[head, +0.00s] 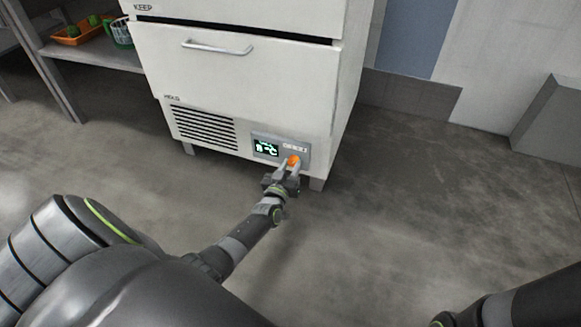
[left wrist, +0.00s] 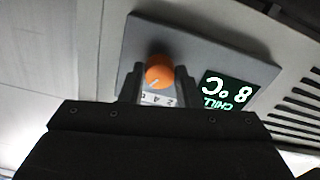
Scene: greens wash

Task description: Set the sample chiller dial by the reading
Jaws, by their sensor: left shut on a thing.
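The sample chiller is a white cabinet (head: 240,75) with a drawer and a grey control panel (head: 304,151) low on its front. The orange dial (head: 293,161) sits on the panel beside a dark display (head: 266,148) that reads 8 °C. In the left wrist view the display (left wrist: 229,92) appears upside down, with 8 °C and CHILL. My left gripper (head: 285,172) is shut on the orange dial (left wrist: 159,72), one finger on each side. A pale mark shows on the dial's face; the number strip beneath is partly hidden. My right gripper is out of view.
A vent grille (head: 205,128) is left of the panel. A metal shelf (head: 95,52) at the upper left holds an orange tray (head: 72,39) with green items and a basket (head: 121,33). A grey block (head: 552,125) stands at the right. The floor between is clear.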

